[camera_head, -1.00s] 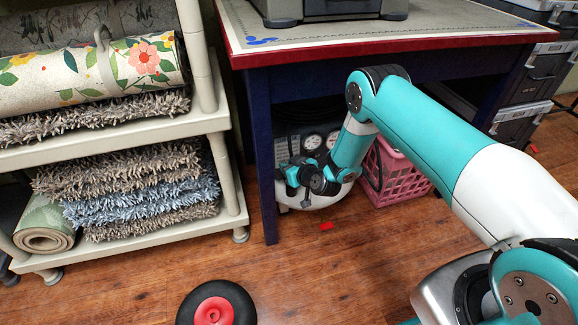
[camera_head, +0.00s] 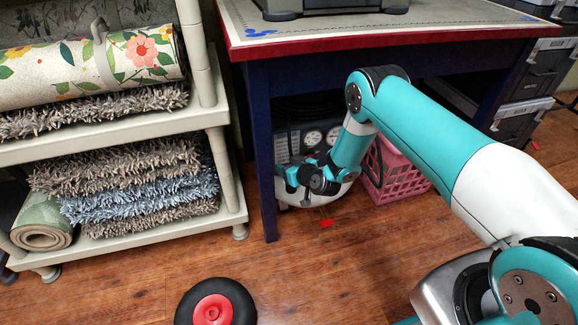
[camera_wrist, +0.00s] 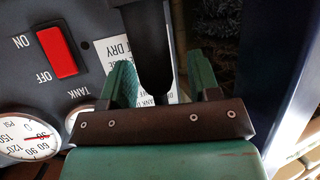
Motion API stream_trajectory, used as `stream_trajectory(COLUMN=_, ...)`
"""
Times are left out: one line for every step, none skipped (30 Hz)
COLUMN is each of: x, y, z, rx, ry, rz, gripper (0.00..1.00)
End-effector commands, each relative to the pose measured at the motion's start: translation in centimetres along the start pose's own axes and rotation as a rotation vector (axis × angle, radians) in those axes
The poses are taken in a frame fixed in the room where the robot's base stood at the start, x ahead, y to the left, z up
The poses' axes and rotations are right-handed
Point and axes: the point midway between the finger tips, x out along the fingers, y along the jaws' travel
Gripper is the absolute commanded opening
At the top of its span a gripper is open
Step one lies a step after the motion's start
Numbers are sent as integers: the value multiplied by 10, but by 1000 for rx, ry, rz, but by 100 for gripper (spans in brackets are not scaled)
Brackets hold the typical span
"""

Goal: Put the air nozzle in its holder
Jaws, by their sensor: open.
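My gripper (camera_head: 292,180) is low under the red-edged table, in front of the air compressor (camera_head: 318,197). In the wrist view my gripper (camera_wrist: 160,72) has its two green fingers apart. A black tapered piece (camera_wrist: 152,45) with a rounded end lies between the fingers in that view, in front of the grey panel. I cannot tell whether it is the air nozzle or its holder, and no contact with the fingers is clear. The panel has a red switch (camera_wrist: 58,52) and a pressure gauge (camera_wrist: 28,137). In the head view my arm covers part of the compressor.
The table (camera_head: 400,38) stands above my gripper, with a dark blue leg (camera_head: 262,165) close on the left. A pink crate (camera_head: 400,180) stands to the right. A small red piece (camera_head: 326,222) lies on the floor. A shelf (camera_head: 190,118) with rugs is left.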

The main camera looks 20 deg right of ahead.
Motion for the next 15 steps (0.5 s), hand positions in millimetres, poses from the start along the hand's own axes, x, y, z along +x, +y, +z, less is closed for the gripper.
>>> stream_trajectory(x=0, y=0, z=0, rx=0, ry=-1, rz=0, gripper=56)
stream_trajectory(x=-1, y=0, z=0, rx=0, ry=-1, rz=0, gripper=56)
stream_trajectory(x=-3, y=0, z=0, rx=1, ry=-2, rz=0, gripper=56)
stream_trajectory(x=-5, y=0, z=0, rx=1, ry=-3, rz=-1, gripper=56)
stream_trajectory(x=-8, y=0, z=0, rx=2, ry=-3, rz=-1, gripper=56)
stream_trajectory(x=-14, y=0, z=-1, rx=1, ry=-4, rz=-2, gripper=56)
stream_trajectory(x=-19, y=0, z=-1, rx=3, ry=-5, rz=-1, gripper=56)
stream_trajectory(x=-24, y=1, z=-2, rx=4, ry=-4, rz=1, gripper=56)
stream_trajectory(x=-33, y=1, z=-2, rx=5, ry=-5, rz=2, gripper=56)
stream_trajectory(x=-38, y=1, z=-2, rx=5, ry=-5, rz=2, gripper=56)
stream_trajectory(x=-44, y=1, z=-1, rx=5, ry=-6, rz=1, gripper=56)
stream_trajectory(x=-52, y=1, z=-1, rx=6, ry=-6, rz=1, gripper=56)
stream_trajectory(x=-59, y=1, z=-2, rx=7, ry=-6, rz=2, gripper=56)
stream_trajectory(x=-65, y=2, z=-2, rx=7, ry=-6, rz=4, gripper=56)
stream_trajectory(x=-72, y=1, z=0, rx=7, ry=-6, rz=1, gripper=56)
